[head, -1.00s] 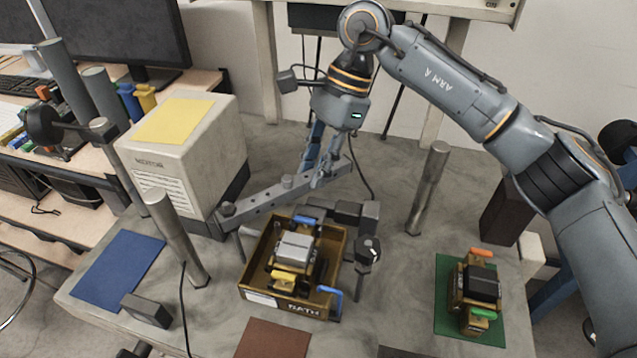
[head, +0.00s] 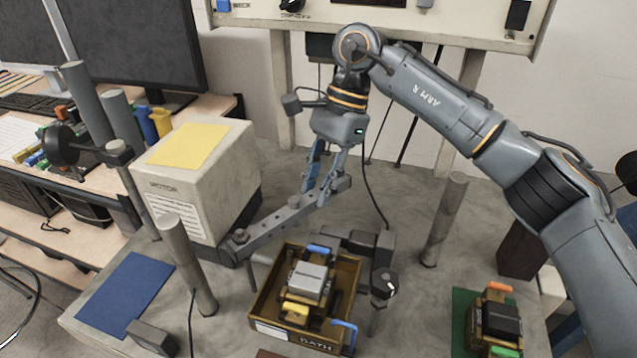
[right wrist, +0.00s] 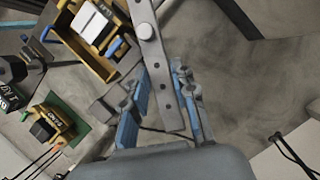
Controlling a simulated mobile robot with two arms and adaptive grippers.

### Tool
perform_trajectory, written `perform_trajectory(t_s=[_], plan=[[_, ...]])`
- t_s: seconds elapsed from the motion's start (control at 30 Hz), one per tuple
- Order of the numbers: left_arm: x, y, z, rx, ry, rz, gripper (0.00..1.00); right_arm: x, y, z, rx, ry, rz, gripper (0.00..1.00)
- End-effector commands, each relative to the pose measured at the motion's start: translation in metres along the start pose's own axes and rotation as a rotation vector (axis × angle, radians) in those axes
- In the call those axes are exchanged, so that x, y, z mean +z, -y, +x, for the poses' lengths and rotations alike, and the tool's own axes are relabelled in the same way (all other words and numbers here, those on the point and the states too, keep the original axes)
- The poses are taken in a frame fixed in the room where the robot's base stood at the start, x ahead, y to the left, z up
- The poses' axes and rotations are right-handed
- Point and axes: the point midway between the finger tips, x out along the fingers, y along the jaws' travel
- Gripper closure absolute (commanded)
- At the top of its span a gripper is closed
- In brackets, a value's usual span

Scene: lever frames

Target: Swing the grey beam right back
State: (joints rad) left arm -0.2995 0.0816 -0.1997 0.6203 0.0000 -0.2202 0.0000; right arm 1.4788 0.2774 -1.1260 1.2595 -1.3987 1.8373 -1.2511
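The grey beam (head: 285,215) is a long flat bar with holes and a round knob, turning about a pivot (head: 238,238) beside the motor box. Its free end points back and to the right. My right gripper (head: 318,192) reaches down over the beam near the free end. In the right wrist view the beam (right wrist: 152,50) lies between the two blue fingers of the right gripper (right wrist: 158,78), with a narrow gap visible beside it, so the fingers look open around it. My left gripper is not in view.
The motor box (head: 185,185) stands left of the beam. A brown tray (head: 262,300) with parts is in front of it. Metal posts stand at the left (head: 187,265) and right (head: 444,220). A green mat (head: 460,320) lies at the right. Bare bench lies behind the beam.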

Motion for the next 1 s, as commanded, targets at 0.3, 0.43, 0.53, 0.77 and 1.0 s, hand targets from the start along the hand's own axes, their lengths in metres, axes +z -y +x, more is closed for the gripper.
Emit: perform_trajectory(t_s=[0.3, 0.43, 0.53, 0.77, 1.0], plan=[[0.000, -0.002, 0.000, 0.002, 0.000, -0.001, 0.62, 0.000, 0.000, 0.000, 0.000, 0.002, 0.000, 0.54], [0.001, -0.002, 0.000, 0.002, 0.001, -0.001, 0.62, 0.002, 0.000, -0.005, -0.001, 0.001, -0.001, 0.54], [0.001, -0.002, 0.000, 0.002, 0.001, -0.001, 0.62, 0.007, 0.001, -0.016, -0.002, 0.000, -0.002, 0.54], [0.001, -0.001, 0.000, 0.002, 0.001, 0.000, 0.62, 0.024, 0.001, -0.058, -0.003, 0.000, -0.001, 0.54], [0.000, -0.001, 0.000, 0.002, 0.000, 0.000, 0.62, 0.036, 0.000, -0.087, 0.000, 0.001, 0.000, 0.54]])
